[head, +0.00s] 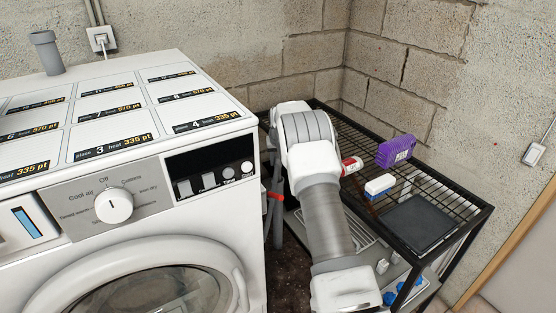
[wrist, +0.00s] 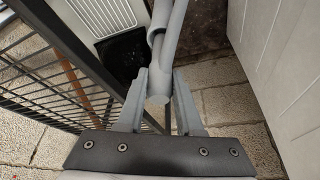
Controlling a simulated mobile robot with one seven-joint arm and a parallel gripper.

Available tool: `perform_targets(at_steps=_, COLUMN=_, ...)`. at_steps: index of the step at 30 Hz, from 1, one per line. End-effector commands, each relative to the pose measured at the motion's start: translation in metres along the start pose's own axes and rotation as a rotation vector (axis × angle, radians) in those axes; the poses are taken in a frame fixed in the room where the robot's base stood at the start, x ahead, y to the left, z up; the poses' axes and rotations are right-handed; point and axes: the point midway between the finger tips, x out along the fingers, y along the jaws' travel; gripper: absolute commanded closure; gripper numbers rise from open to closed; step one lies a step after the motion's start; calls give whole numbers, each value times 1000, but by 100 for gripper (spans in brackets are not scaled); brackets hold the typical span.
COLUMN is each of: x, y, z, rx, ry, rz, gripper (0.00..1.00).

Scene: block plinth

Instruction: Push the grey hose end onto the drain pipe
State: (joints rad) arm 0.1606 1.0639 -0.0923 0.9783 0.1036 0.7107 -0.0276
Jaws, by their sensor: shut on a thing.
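The grey hose (wrist: 173,35) hangs in the wrist view, and its round end (wrist: 158,98) sits between the two fingers of my gripper (wrist: 160,88). My gripper is shut on it. In the head view my arm covers the gripper; part of a dark grey hose with a red band (head: 274,196) shows in the gap beside the washing machine. A grey upright pipe with a wider rim (head: 46,55), apparently the drain pipe, stands behind the machine's top at the far left. It is well apart from the held hose end.
The white washing machine (head: 150,215) fills the left. A black wire rack (head: 470,200) stands right of my arm, bearing a purple box (head: 396,150), a blue-and-white item (head: 379,185) and a red-and-white can (head: 351,165). A block wall (head: 270,50) closes the back.

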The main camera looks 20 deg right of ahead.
Motion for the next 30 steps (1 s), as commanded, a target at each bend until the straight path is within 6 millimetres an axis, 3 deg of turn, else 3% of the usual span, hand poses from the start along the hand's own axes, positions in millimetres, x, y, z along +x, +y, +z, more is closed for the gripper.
perform_targets(at_steps=30, x=24, y=0, z=10, rx=0, ry=1, rz=0, gripper=100)
